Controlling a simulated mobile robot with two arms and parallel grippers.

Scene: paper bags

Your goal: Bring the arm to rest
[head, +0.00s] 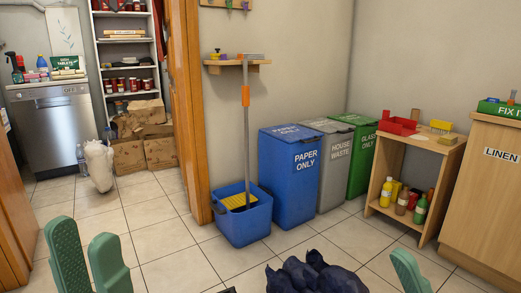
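My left gripper (83,234) shows at the lower left of the head view. Its two green fingers stand apart with only floor seen between them, and it holds nothing I can see. Of my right gripper (408,270), only one green finger shows at the bottom right edge. The rest of it is cut off, so its opening is hidden. Both arms are outside the picture.
Dark blue bags (315,273) sit at the bottom edge between the grippers. Ahead stand a blue mop bucket (242,222), a paper bin (292,190), house waste bin (331,170), glass bin (361,150), wooden shelf (425,165) and linen cabinet (488,205). Tiled floor (165,235) is clear at left.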

